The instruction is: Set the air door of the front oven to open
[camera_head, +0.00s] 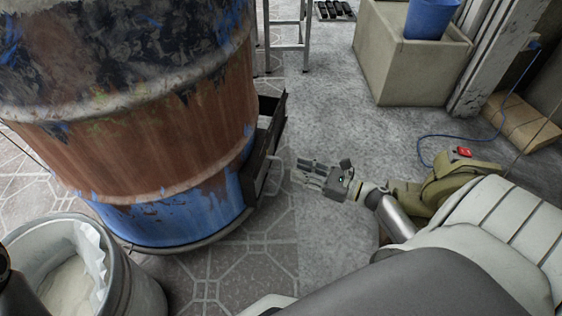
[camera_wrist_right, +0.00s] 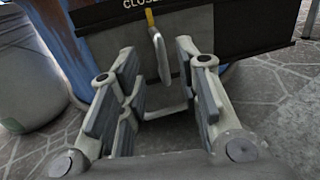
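The front oven is a rusty barrel with blue paint (camera_head: 150,130) at the left of the head view. A black air door housing (camera_head: 262,140) sits low on its right side. In the wrist view, the black panel (camera_wrist_right: 250,28) bears a partly cut-off label starting "CLOSE". A thin metal lever (camera_wrist_right: 160,58) with a yellow upper part hangs in front of it, near the label. My right gripper (camera_head: 308,171) is just right of the housing. In the wrist view its fingers (camera_wrist_right: 158,75) are open, with the lever between their tips in the picture; I see no contact. My left gripper is not in view.
A metal bucket with a white liner (camera_head: 135,285) stands at the lower left, beside the barrel. A concrete block (camera_head: 400,65) holding a blue bucket (camera_head: 431,18) stands at the back right. A metal stand (camera_head: 287,45) is behind the barrel. Bare floor (camera_head: 330,115) lies between.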

